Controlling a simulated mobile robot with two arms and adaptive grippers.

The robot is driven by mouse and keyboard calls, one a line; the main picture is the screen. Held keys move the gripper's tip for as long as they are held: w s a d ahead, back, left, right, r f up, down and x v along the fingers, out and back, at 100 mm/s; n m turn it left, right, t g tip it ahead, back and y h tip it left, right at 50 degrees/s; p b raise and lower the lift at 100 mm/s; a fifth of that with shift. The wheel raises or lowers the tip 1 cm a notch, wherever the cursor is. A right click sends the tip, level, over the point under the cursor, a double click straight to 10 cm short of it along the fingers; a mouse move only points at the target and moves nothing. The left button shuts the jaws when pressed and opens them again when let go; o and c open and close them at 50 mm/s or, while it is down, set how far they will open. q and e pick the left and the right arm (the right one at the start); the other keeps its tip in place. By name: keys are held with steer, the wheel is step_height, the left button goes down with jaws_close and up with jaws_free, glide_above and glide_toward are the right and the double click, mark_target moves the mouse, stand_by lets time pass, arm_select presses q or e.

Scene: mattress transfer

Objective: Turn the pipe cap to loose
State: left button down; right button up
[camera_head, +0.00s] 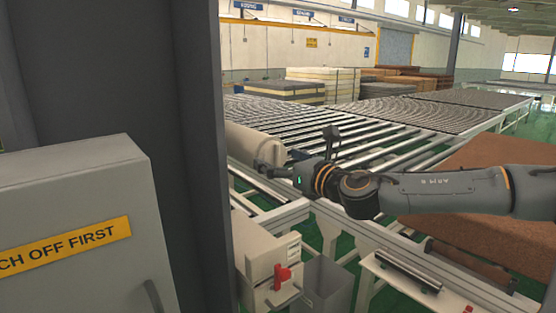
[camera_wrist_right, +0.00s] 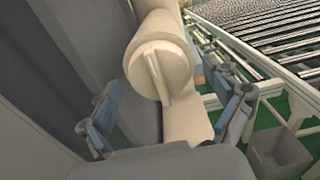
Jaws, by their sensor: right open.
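The pipe cap (camera_wrist_right: 148,72) is a round beige disc with a raised straight bar across its face, on the end of a thick beige pipe (camera_wrist_right: 166,28) in the right wrist view. The bar looks nearly upright, slightly tilted. In the head view the beige pipe (camera_head: 252,144) shows beside the dark column, but I cannot make out the cap's face. My right gripper (camera_head: 268,170) is just in front of the pipe. In the wrist view its blue-padded fingers are spread to either side of the cap, with no clear contact. My left gripper is out of view.
A dark column (camera_head: 168,110) and a grey cabinet (camera_head: 75,195) with a yellow label fill the left. Roller conveyors (camera_head: 345,125) lie behind my right arm. Below are a beige box with a red handle (camera_head: 281,276) and a grey bin (camera_head: 322,287).

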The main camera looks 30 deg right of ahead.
steer(key=shift+w, duration=0.15)
steer(key=shift+c, duration=0.2)
steer(key=c, duration=1.1)
